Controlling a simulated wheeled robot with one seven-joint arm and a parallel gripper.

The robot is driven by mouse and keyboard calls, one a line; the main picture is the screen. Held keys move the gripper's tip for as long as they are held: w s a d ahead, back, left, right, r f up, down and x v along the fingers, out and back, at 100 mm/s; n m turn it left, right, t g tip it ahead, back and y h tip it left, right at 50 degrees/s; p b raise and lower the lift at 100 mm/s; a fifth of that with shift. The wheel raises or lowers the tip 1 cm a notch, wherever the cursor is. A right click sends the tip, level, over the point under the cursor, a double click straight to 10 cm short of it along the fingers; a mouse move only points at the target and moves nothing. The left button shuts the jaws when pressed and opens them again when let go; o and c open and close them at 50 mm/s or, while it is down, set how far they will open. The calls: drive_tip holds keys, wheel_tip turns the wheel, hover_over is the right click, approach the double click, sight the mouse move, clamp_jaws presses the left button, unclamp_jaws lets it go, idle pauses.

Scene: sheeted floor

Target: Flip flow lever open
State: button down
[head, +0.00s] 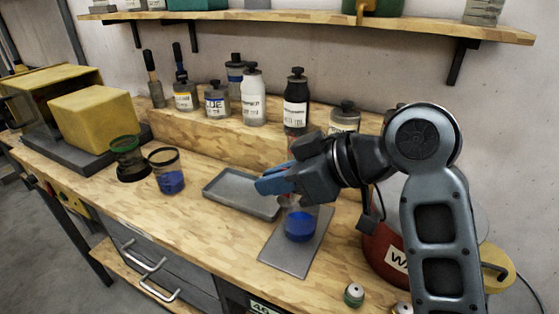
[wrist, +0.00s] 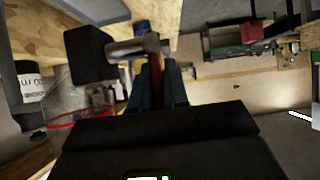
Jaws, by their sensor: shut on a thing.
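In the head view my gripper (head: 270,185), with blue fingers, hangs over the bench above a clear cup of blue liquid (head: 300,224). In the wrist view my gripper (wrist: 158,88) has its two blue fingers closed on the sides of a slim red handle (wrist: 155,72). The handle joins a grey metal cylinder (wrist: 132,47), which meets a black block (wrist: 90,55). I cannot tell for sure that this red handle is the flow lever. The handle is not visible in the head view, where my gripper and arm cover that area.
The cup stands on a grey plate (head: 280,255). An empty grey tray (head: 235,201) lies behind my gripper. Paint bottles (head: 253,97) stand on a raised wooden step. Two cups (head: 168,170) stand to the left. A red bucket (head: 375,250) is close to my arm.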

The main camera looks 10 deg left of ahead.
drive_tip(key=shift+h+p, duration=0.35)
drive_tip(key=shift+h, duration=0.05)
drive_tip(key=c, duration=1.2)
unclamp_jaws()
drive_tip(key=shift+a, duration=0.1)
drive_tip(key=b+v, duration=0.1)
drive_tip(key=v, duration=0.6)
drive_tip(key=shift+d+r, duration=0.2)
drive_tip(key=shift+d, duration=0.1)
